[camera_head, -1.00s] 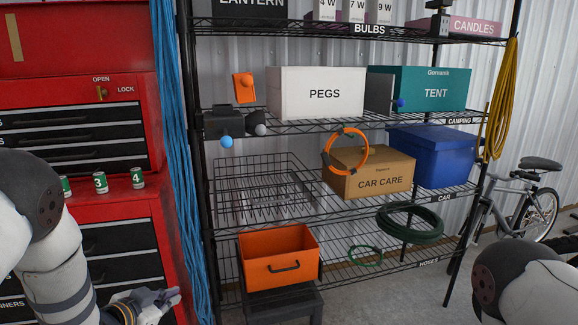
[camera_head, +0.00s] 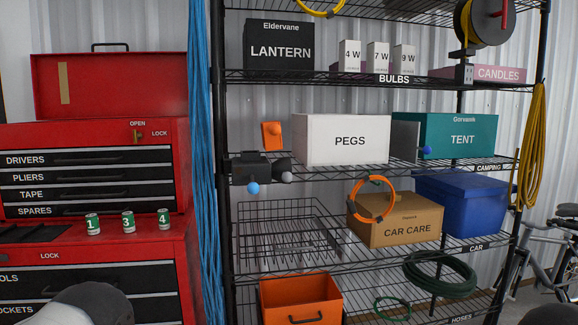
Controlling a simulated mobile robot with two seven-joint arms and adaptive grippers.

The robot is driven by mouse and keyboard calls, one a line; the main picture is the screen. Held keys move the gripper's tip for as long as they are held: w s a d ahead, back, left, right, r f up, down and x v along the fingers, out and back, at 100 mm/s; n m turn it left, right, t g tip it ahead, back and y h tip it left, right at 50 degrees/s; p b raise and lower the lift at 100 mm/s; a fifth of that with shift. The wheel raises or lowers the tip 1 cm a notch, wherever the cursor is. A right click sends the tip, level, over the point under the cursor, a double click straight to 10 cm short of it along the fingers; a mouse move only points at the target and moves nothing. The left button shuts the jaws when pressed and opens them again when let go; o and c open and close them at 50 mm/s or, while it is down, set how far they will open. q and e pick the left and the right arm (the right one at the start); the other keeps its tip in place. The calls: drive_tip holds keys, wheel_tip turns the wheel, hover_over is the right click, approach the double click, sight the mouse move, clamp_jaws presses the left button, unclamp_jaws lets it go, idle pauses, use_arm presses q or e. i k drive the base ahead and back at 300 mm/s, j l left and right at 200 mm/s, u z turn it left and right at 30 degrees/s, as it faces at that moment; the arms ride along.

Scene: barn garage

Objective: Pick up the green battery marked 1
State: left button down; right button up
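The green battery marked 1 (camera_head: 93,224) stands upright on the ledge of the red tool chest, with a white band and the number facing me. The green battery marked 3 (camera_head: 128,222) and the green battery marked 4 (camera_head: 164,219) stand to its right in a row, apart from each other. Part of my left arm shows at the bottom left, below the batteries, but its gripper is out of view.
The red tool chest (camera_head: 181,240) has closed labelled drawers. Blue cords (camera_head: 203,150) hang between it and the wire shelf. The shelf holds a white PEGS box (camera_head: 342,140), an orange bin (camera_head: 300,300) and other boxes. The air before the batteries looks clear.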

sight(92, 219)
drive_tip(key=u, duration=1.35)
